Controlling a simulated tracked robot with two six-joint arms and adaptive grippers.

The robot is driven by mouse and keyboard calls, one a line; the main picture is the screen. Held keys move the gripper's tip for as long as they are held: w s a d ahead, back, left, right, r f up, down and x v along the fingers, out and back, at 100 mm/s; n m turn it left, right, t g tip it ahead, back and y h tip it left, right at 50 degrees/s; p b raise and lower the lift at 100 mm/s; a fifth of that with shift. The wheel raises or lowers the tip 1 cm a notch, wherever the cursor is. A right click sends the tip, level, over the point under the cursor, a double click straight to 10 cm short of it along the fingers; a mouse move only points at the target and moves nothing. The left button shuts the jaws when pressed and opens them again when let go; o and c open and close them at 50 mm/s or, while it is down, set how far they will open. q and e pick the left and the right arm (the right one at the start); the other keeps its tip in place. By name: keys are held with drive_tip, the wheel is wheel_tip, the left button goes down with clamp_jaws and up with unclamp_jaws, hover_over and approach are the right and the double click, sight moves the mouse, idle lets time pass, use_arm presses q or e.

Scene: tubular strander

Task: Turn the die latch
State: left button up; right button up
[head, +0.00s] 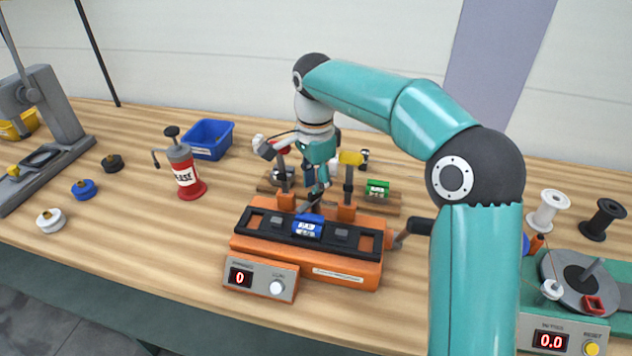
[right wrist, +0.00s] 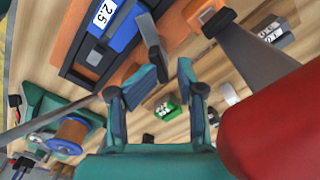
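The orange machine (head: 310,262) stands on the wooden bench with a black bed on top. A blue die block (head: 307,228) with a white number label sits in the middle of the bed; it also shows in the right wrist view (right wrist: 118,28). A dark grey bar (right wrist: 150,38), which looks like the die latch, stands up at the bed's back edge beside that block. My right gripper (head: 320,182) points down behind the bed. In the right wrist view its fingers (right wrist: 166,72) are apart, close to the bar's end; I cannot tell if they touch it. My left gripper is not in view.
A green block (head: 377,188) lies behind the machine. A crank handle (head: 412,230) sticks out right. The red grease pump (head: 184,172) and blue bin (head: 208,138) stand left.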

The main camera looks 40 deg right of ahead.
wheel_tip(320, 180, up, 18)
drive_tip(key=p, duration=1.3)
drive_tip(key=shift+r, duration=0.15)
idle(0.5)
drive_tip(key=shift+r, duration=0.15)
wheel_tip(320, 180, up, 7)
idle(0.9)
